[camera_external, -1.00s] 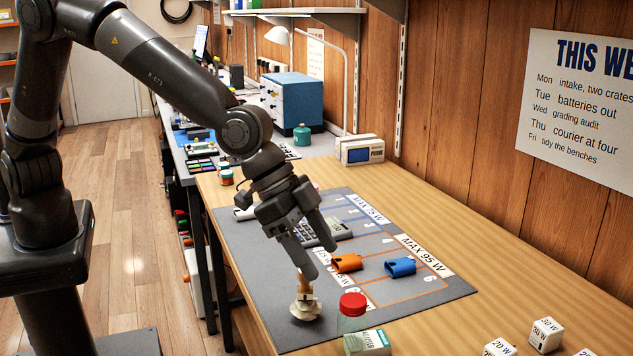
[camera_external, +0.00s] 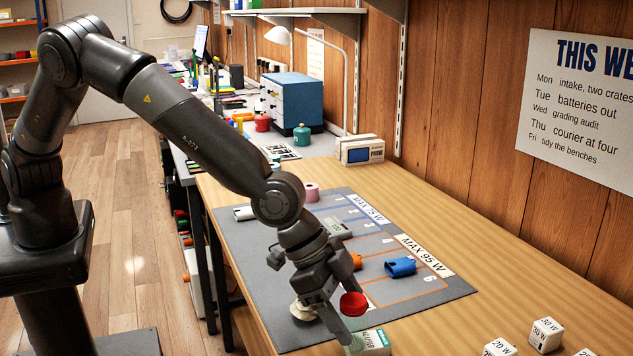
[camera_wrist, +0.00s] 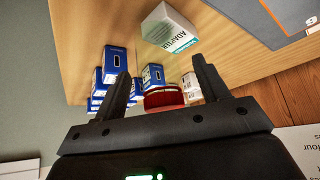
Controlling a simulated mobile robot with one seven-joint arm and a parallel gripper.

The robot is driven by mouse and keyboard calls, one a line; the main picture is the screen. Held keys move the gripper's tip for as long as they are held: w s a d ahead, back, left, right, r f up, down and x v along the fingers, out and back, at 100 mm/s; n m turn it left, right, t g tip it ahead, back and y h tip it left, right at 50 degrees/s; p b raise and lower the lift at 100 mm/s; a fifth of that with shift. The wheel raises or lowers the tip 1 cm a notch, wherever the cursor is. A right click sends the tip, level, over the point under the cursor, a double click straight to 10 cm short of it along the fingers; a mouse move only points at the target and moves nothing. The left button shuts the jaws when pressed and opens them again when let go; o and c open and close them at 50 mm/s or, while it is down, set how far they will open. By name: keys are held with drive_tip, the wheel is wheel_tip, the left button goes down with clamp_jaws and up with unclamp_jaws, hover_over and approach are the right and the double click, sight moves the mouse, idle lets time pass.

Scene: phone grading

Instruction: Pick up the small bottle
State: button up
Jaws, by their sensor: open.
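A small bottle with a red cap (camera_external: 353,304) stands near the front edge of the grey mat, beside a white and green adapter box. Its clear body is mostly hidden behind my gripper now. My gripper (camera_external: 350,316) is open, pointing down at the bottle, with a finger in front of it. In the wrist view the red cap (camera_wrist: 165,98) shows between the two open fingers of my gripper (camera_wrist: 162,72). I cannot tell whether either finger touches the bottle.
The adapter box (camera_external: 372,342) is close to my fingertips; it also shows in the wrist view (camera_wrist: 168,28). A pale, round-based object (camera_external: 303,311) stands left of the gripper. A blue holder (camera_external: 400,267) lies on the mat (camera_external: 440,288). White cubes (camera_external: 546,335) stand at right.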

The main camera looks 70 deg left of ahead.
drive_tip(key=shift+w+d+f, duration=0.25)
drive_tip(key=shift+f, duration=0.4)
drive_tip(key=c, duration=1.1)
